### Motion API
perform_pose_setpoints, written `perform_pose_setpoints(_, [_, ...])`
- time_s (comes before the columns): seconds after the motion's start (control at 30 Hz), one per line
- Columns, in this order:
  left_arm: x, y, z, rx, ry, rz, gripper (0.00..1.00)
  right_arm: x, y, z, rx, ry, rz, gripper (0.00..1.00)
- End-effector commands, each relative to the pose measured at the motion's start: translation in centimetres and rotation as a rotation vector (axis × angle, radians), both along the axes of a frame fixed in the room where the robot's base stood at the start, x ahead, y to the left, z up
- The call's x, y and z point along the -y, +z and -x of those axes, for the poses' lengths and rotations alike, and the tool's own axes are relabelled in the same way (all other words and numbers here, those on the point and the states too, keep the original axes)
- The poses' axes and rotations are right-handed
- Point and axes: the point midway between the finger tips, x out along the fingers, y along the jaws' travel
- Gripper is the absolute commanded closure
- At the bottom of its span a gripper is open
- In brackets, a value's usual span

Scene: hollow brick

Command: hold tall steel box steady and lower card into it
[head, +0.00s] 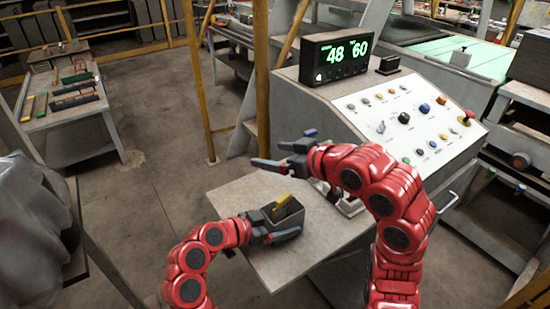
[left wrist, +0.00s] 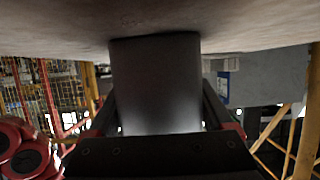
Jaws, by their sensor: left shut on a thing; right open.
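The tall steel box (head: 288,221), dark grey and open at the top, stands on the light grey table. My left gripper (head: 272,232) is shut on its sides, low down. In the left wrist view the box (left wrist: 155,85) fills the space between the fingers. A yellow piece that looks like the card (head: 282,200) sticks up out of the box's opening; its lower part is hidden inside. My right gripper (head: 270,154) is open and empty, above and behind the box, with its fingers pointing left. It is apart from the card.
A sloped control console (head: 385,110) with knobs and a green display (head: 341,53) stands behind my right arm. Bare tabletop (head: 240,195) lies around the box. A side table (head: 70,110) with coloured parts stands far left. A yellow post (head: 262,80) rises behind the table.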

Motion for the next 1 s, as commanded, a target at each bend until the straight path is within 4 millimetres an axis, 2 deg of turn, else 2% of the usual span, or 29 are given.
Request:
perform_pose_setpoints(0.03, [0.0,0.1,0.0,0.002,0.0,0.001,0.98,0.0,0.0,0.0,0.0,0.0,0.0,0.11])
perform_pose_setpoints(0.07, [0.0,0.1,0.0,0.002,0.0,0.001,0.13,0.0,0.0,0.0,0.0,0.0,0.0,0.11])
perform_pose_setpoints(0.13, [0.0,0.1,0.0,0.001,0.0,0.001,0.01,0.0,0.0,0.0,0.0,0.0,0.0,0.11])
perform_pose_setpoints(0.47, [-0.5,0.2,0.2,0.0,0.002,0.001,0.0,0.0,0.0,0.0,0.0,0.0,0.0,0.11])
perform_pose_setpoints(0.57, [-1.6,0.8,0.9,0.003,0.007,0.001,0.0,0.0,0.0,0.0,0.0,0.001,0.0,0.11])
perform_pose_setpoints(0.8, [-5.7,2.8,3.7,0.006,0.01,-0.002,0.0,0.0,0.0,0.0,-0.001,0.001,0.0,0.11])
perform_pose_setpoints(1.0, [-7.9,3.9,5.4,0.003,0.007,-0.004,0.0,0.0,0.0,0.0,0.0,0.0,0.0,0.11])
